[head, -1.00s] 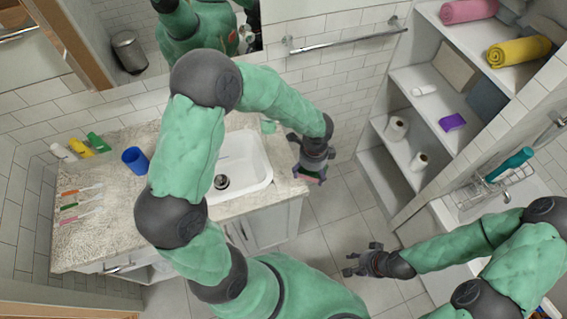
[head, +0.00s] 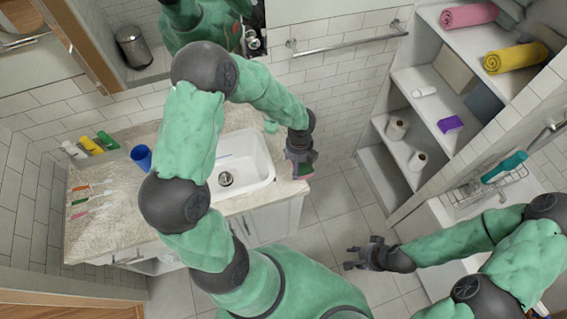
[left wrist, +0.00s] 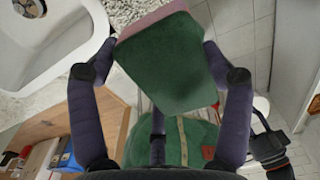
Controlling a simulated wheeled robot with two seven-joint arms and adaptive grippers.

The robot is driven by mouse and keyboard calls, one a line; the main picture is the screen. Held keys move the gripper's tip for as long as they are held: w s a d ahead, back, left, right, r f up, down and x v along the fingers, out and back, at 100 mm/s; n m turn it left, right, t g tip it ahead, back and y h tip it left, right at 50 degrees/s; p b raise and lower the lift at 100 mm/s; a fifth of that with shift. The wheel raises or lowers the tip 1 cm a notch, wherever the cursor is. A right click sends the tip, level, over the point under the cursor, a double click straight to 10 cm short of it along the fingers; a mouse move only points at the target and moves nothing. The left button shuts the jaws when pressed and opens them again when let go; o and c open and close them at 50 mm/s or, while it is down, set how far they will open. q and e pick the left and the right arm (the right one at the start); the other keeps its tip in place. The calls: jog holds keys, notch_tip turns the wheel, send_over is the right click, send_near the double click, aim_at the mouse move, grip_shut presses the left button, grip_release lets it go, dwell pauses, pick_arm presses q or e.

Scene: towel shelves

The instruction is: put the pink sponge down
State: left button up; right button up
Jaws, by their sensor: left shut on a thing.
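The sponge (left wrist: 165,65) is a block with a broad dark green face and a pink layer along its far edge. It fills the space between the fingertips of my left gripper (left wrist: 162,62) in the left wrist view, and the fingers are shut on it. In the head view my left gripper (head: 300,168) is at the right end of the counter, right of the sink. Only a small bit of the sponge (head: 308,170) shows there. I cannot tell whether it touches the counter. My right gripper (head: 358,259) is open and empty over the floor.
The speckled counter (head: 125,205) holds a white sink (head: 255,170), a blue cup (head: 141,157), toothbrushes and several bottles at the left. Shelves (head: 395,180) with towels, paper rolls and a purple box (head: 450,124) stand at the right. Tiled floor lies between.

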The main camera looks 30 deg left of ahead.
pick_arm(q)
send_over(283, 167)
jog(key=f, duration=0.6)
jog(key=shift+s+d+f+b, duration=0.1)
jog(key=shift+d+f+b, duration=0.1)
jog(key=shift+f+b, duration=0.15)
jog(key=shift+a+f+b, duration=0.15)
jog(key=shift+f+b, duration=0.15)
jog(key=shift+f, duration=1.35)
jog(key=o, duration=1)
jog(key=shift+f, duration=0.15)
jog(key=shift+c, duration=0.2)
